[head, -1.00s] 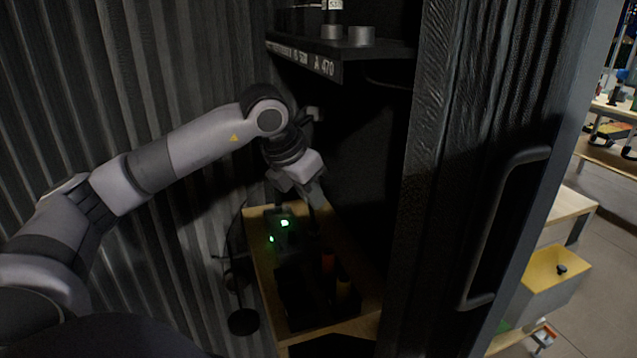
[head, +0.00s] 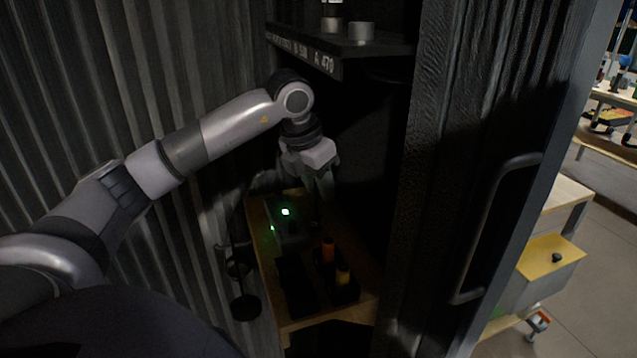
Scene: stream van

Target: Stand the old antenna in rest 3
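My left gripper (head: 318,192) reaches down over a wooden shelf board inside the dark van. Its dark fingers are hard to make out against the shadow, so I cannot tell whether they are apart or hold anything. A dark box with a green light (head: 286,212) sits on the board just left of the fingers. An orange-topped piece (head: 328,251) and a yellow-topped piece (head: 343,274) stand in or at a black holder nearer me. I cannot identify the old antenna or rest 3 in this dim view. My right gripper is out of view.
The wooden board (head: 282,327) lies low in the van. An upper black shelf (head: 340,52) with white lettering bears short grey cylinders (head: 361,32). The dark door with a handle (head: 493,215) stands at right. A yellow-topped cart (head: 548,260) is outside.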

